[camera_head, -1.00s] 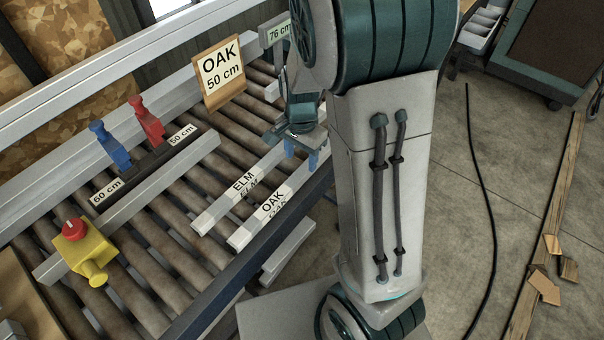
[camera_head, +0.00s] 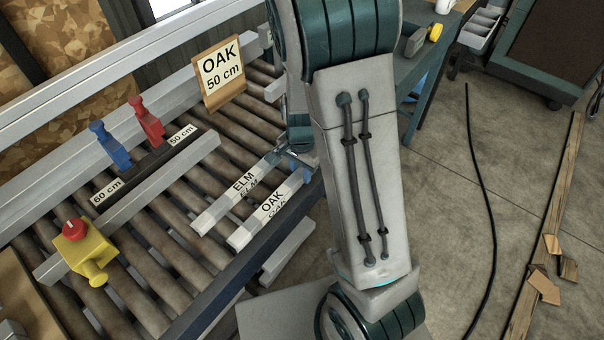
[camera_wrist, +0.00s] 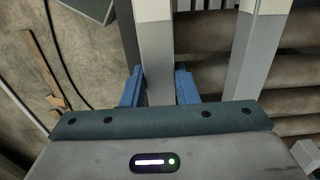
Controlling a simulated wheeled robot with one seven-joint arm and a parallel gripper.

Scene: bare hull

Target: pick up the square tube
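Two pale square tubes lie side by side across the rollers. The ELM tube (camera_head: 222,207) is on the left, and the OAK tube (camera_head: 254,228) is on the right by the conveyor edge. My gripper (camera_head: 296,160) is at the far end of the OAK tube, partly hidden by my arm. In the wrist view my gripper (camera_wrist: 160,80) has its blue fingers on either side of the OAK tube (camera_wrist: 156,45), with the fingers apart. Contact with the tube cannot be made out. The ELM tube (camera_wrist: 248,50) is to the right, outside the fingers.
The roller conveyor (camera_head: 150,240) has a dark side rail close to the OAK tube. An OAK 50 cm sign (camera_head: 222,75), a red stop (camera_head: 146,120), a blue stop (camera_head: 108,145) and a yellow clamp with red knob (camera_head: 85,255) stand on it. Another pale bar (camera_head: 288,252) lies lower, beside the conveyor.

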